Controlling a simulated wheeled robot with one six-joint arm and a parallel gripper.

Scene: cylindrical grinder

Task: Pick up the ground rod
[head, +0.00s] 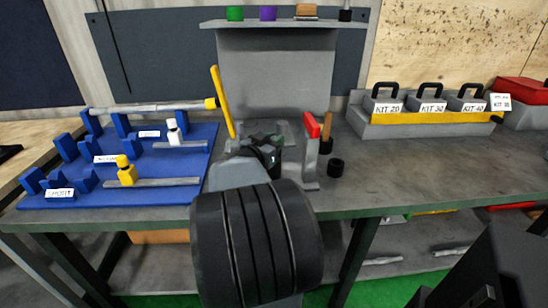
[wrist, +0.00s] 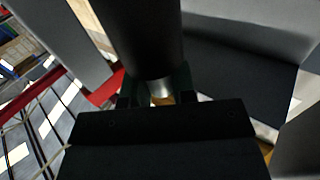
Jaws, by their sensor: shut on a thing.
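My gripper (head: 268,152) is over the bench by the grey machine, between a yellow lever and a red-topped post. In the wrist view its fingers (wrist: 157,92) are shut around a small bright metal piece (wrist: 160,88). This looks like the end of a rod, but most of it is hidden behind a dark cylinder and the gripper body. I cannot tell from the frames whether it is the ground rod.
The yellow lever (head: 222,100) and red-topped post (head: 311,140) stand close on either side of my gripper. Grey kit boxes (head: 432,104) stand at the back right. The bench (head: 430,165) is clear in front of them.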

